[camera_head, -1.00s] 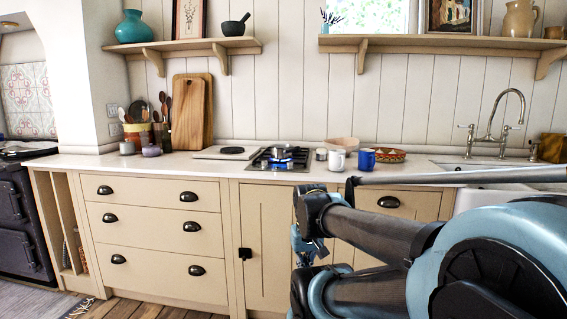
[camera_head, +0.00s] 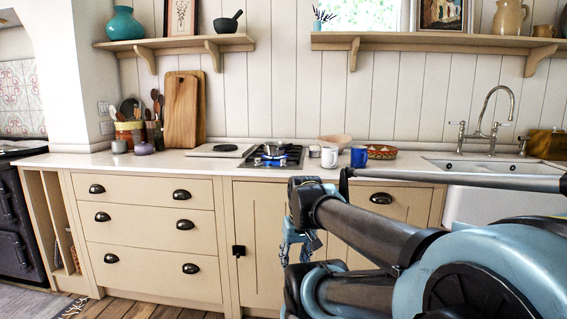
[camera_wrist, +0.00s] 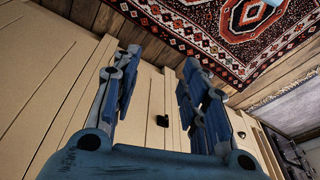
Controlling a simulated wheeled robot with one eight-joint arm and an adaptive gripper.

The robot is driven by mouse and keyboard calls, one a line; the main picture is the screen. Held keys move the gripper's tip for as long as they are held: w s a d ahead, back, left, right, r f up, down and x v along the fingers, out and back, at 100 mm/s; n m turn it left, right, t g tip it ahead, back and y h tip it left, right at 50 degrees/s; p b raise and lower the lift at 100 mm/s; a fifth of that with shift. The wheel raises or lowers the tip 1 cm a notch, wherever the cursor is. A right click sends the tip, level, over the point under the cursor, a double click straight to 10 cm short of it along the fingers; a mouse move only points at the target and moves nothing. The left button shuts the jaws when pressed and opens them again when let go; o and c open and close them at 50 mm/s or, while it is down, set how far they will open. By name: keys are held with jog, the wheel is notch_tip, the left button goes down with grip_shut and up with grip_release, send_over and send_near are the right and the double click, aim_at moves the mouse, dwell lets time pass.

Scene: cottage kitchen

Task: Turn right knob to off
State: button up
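A small black gas cooktop (camera_head: 259,162) is set in the white counter near the middle of the head view. A metal pan (camera_head: 279,147) stands on it, and a blue glow shows beside and below the pan. The right knob is too small to make out in the head view, and the cooktop is not in the wrist view. My gripper (camera_wrist: 160,60) is open and empty in the wrist view, pointing along the cabinet fronts and floor. In the head view it hangs below counter height, in front of the cabinet doors, partly hidden by my arm.
A white mug (camera_head: 329,158), a blue mug (camera_head: 359,156) and a patterned bowl (camera_head: 382,152) stand right of the cooktop. A board with a dark disc (camera_head: 225,148) lies left of it. A shelf (camera_head: 430,42) runs above. A patterned rug (camera_wrist: 240,40) lies on the floor.

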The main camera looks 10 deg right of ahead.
jog(key=w+a+r+n+t+y, duration=0.25)
jog(key=w+r, duration=0.55)
jog(key=w, duration=0.4)
notch_tip(320, 180, up, 16)
jog(key=t+y, duration=0.1)
jog(key=t, duration=0.7)
send_over(283, 162)
jog(key=s+d, duration=0.3)
jog(key=s, duration=0.4)
jog(key=s+d, duration=0.3)
jog(key=s, duration=0.5)
jog(key=shift+n, duration=0.25)
jog(key=x, duration=1.7)
jog(key=shift+w+a, duration=0.2)
jog(key=shift+a, duration=0.2)
jog(key=shift+c, duration=0.2)
jog(key=c, duration=0.9)
